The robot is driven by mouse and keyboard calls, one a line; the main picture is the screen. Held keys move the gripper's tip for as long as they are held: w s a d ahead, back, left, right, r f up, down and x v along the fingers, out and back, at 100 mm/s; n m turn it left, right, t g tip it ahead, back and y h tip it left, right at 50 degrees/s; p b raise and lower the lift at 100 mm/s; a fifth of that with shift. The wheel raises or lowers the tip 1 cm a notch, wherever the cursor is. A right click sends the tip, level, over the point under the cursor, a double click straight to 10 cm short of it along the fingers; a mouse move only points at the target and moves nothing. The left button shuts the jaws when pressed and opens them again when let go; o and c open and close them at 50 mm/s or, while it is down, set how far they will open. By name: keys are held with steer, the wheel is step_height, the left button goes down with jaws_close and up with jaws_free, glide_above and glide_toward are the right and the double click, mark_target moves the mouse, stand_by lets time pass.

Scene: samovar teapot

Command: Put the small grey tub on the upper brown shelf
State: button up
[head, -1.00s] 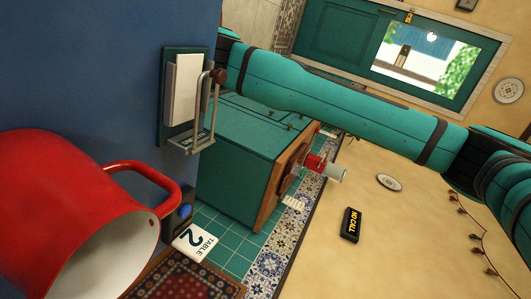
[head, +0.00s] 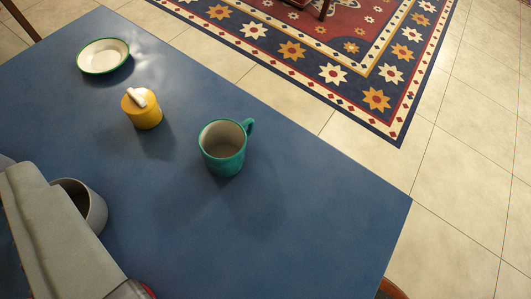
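The small grey tub (head: 93,208) is at the left of the view, on or just above the blue table (head: 300,225). Its near left part is hidden behind a pale grey piece of my gripper (head: 55,225), which crosses the lower left corner. The two look very close, but I cannot tell whether they touch. Both fingertips cannot be made out, so I cannot tell whether my gripper is open or shut. The upper brown shelf does not show in this view.
A teal mug (head: 224,160) stands right of the tub. A yellow pot (head: 145,112) with a white piece on top and a white green-rimmed dish (head: 103,56) are farther back. The table's right part is clear. A patterned rug (head: 340,72) lies on the tiled floor beyond.

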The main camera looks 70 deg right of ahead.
steer(key=s+r+n+t, duration=0.4)
steer(key=s, duration=0.3)
steer(key=n+g+y, duration=0.8)
steer(key=n+g, duration=0.5)
steer(key=g, duration=0.3)
glide_toward(92, 207)
steer(key=r, duration=0.2)
steer(key=w+d+f+n+g+y, duration=0.2)
steer(key=w+d+f+n+y, duration=0.1)
steer(key=w+d+n+y, duration=0.25)
steer(key=shift+m, duration=0.25)
steer(key=x, duration=1)
steer(key=shift+s+a+f, duration=0.15)
steer(key=shift+a+f, duration=0.1)
steer(key=shift+f, duration=0.05)
steer(key=shift+x, duration=3)
steer(key=shift+s, duration=0.1)
steer(key=shift+c, duration=0.4)
